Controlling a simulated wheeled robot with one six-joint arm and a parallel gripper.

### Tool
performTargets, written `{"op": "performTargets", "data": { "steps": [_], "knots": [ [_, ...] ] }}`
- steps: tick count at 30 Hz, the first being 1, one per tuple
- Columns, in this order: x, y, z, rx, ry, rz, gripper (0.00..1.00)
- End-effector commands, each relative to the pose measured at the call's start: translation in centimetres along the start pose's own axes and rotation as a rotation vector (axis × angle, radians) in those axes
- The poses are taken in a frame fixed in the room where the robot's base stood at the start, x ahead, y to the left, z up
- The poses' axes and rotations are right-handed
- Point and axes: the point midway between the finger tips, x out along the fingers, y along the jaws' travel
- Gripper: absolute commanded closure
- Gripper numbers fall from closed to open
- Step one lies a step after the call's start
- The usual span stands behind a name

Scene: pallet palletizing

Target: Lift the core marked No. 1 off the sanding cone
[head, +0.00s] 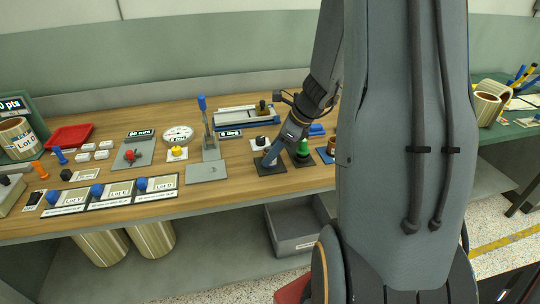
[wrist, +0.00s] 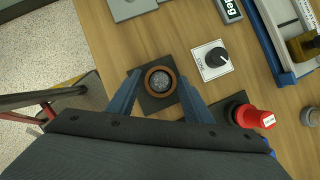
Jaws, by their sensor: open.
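In the wrist view a brown ring-shaped core (wrist: 160,95) stands on a dark square plate (wrist: 152,106). A grey speckled round top (wrist: 160,81), probably the sanding cone, fills its middle. No number is readable on the core. My gripper (wrist: 160,77) is open, with one blue finger on each side of the core; I cannot tell whether either finger touches it. In the head view my gripper (head: 268,160) points down over the dark plate (head: 270,169), and its fingers hide the core.
A white plate with a black knob (wrist: 211,60) lies close to my right finger. A red labelled piece (wrist: 255,117) on a dark base is to the right. In the head view a green piece (head: 303,149) and another brown ring (head: 331,147) stand right of my gripper.

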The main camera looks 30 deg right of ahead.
Motion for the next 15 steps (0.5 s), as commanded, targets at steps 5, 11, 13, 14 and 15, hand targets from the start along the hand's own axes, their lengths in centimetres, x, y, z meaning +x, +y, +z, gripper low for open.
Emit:
{"op": "performTargets", "data": {
  "steps": [5,11,13,14,15],
  "knots": [
    [-0.02,0.00,0.00,0.000,0.000,0.000,0.76],
    [-0.08,-0.01,0.03,0.000,0.000,0.000,0.93],
    [-0.22,-0.01,0.10,0.000,0.000,0.000,0.93],
    [-0.31,0.00,0.15,-0.001,0.000,0.000,0.93],
    [-0.45,0.00,0.23,-0.001,0.000,0.000,0.93]
  ]
}}
